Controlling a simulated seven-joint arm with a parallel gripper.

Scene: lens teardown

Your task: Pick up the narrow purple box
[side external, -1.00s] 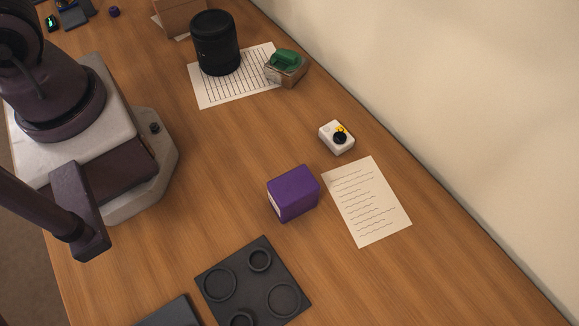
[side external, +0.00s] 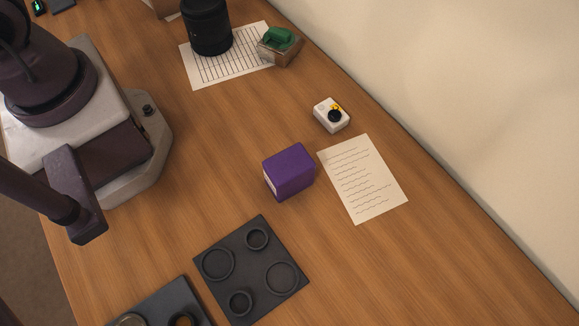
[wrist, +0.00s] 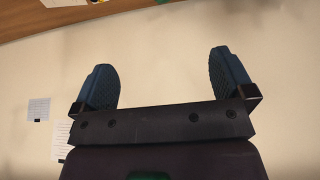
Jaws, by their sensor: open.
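The purple box (side external: 289,171) stands on the wooden table in the middle of the side external view, with a pale label on its left side. Nothing touches it. My gripper (wrist: 162,76) shows only in the wrist view, with its two blue fingers spread wide apart and nothing between them. Behind the fingers is a pale wall. The purple box cannot be made out in the wrist view, so I cannot tell how far my gripper is from it.
A written sheet (side external: 362,180) lies right of the box, a small white device (side external: 331,115) behind it. A dark tray with rings (side external: 251,268) lies in front. A black lens (side external: 208,27) stands on a lined sheet (side external: 201,77) beside a small box with a green item (side external: 280,45).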

